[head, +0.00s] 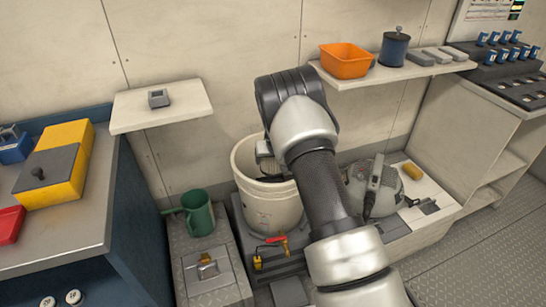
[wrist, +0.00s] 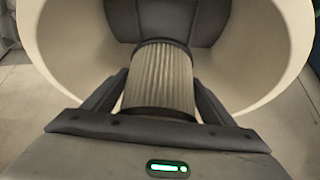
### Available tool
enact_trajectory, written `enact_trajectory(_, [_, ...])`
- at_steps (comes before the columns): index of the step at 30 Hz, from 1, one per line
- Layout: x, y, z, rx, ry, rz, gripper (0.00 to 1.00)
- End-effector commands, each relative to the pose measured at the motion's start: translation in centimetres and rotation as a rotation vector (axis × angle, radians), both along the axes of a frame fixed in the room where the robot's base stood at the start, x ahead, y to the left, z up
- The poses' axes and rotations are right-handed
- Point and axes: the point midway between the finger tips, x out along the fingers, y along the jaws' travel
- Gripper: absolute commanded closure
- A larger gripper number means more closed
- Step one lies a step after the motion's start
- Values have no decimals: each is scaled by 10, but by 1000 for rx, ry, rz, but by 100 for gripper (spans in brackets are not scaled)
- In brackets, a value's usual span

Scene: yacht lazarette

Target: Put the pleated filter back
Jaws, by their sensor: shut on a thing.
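The pleated filter (wrist: 160,78) is a ribbed, pale cylinder with dark end rims. My gripper (wrist: 160,88) is shut on it, one finger on each side, in the wrist view. The filter is at the mouth of a cream bucket (wrist: 275,45), whose round wall surrounds it, and a dark grey surface shows beyond the filter. In the head view the bucket (head: 272,205) stands upright below the wall shelves, and my gripper (head: 268,165) reaches into its opening. My arm covers the bucket's right side. Whether the filter touches anything inside cannot be told.
A green jug (head: 198,212) stands left of the bucket. Red and yellow valve handles (head: 275,242) are in front of it. A round grey machine (head: 375,185) is to the right. Above are a small shelf (head: 160,108) and a shelf with an orange bin (head: 345,60).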

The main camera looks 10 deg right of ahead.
Motion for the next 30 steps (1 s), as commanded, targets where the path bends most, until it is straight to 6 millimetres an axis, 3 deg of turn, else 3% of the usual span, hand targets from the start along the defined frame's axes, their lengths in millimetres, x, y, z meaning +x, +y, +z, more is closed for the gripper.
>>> enact_trajectory(18, [1, -1, -65, 0, -2, -1, 67])
enact_trajectory(30, [0, 0, -85, 0, -1, 0, 67])
